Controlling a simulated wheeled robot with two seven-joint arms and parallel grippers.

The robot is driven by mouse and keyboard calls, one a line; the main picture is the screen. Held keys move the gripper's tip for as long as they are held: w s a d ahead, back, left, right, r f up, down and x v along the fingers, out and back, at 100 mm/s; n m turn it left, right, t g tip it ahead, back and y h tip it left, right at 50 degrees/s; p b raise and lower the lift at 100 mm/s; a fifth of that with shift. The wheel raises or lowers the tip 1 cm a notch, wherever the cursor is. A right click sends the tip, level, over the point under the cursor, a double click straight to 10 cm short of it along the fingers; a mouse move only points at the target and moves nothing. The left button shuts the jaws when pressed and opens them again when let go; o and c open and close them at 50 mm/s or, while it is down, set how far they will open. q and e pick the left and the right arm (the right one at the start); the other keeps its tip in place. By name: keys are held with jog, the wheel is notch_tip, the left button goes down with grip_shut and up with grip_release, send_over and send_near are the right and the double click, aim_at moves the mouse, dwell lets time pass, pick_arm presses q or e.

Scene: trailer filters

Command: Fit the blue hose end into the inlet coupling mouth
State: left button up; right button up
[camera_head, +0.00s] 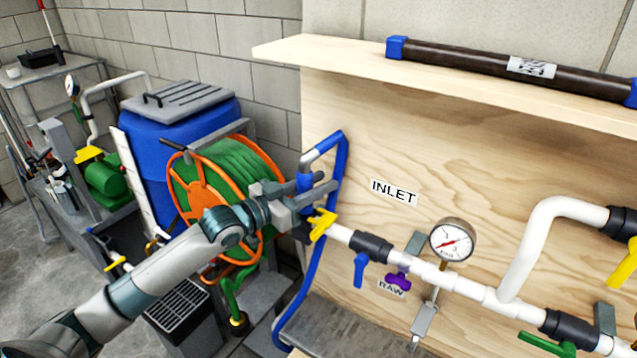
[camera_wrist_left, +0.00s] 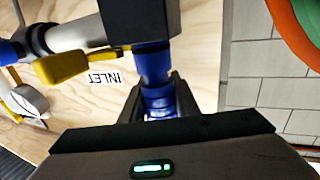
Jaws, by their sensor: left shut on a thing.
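The blue hose (camera_head: 318,262) rises from the floor, bends over at the top and comes down to its blue end (camera_head: 305,182). My left gripper (camera_head: 312,193) is shut on this hose end, which points down just above the dark inlet coupling (camera_head: 301,232). In the left wrist view the hose end (camera_wrist_left: 154,68) lies between the fingers (camera_wrist_left: 158,100) and meets the edge of the black coupling (camera_wrist_left: 148,18). I cannot tell whether it is inside the mouth or only against it. The coupling's yellow lever (camera_head: 322,223) sits beside it on the white pipe. My right gripper is out of view.
The INLET label (camera_head: 394,192) is on the plywood board behind. A pressure gauge (camera_head: 452,240) and blue-handled valve (camera_head: 362,268) stand along the pipe to the right. A green hose reel (camera_head: 225,185) and blue barrel (camera_head: 175,130) stand left. A shelf (camera_head: 470,90) overhangs the board.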

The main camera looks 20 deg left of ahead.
pick_arm(q)
jog(key=shift+f+b, duration=0.7)
jog(key=shift+f, duration=0.65)
jog(key=o, duration=1.2)
jog(key=shift+s, duration=0.1)
jog(key=shift+b+v, duration=2.8)
jog(key=shift+v, duration=5.85)
jog(key=shift+f, duration=0.1)
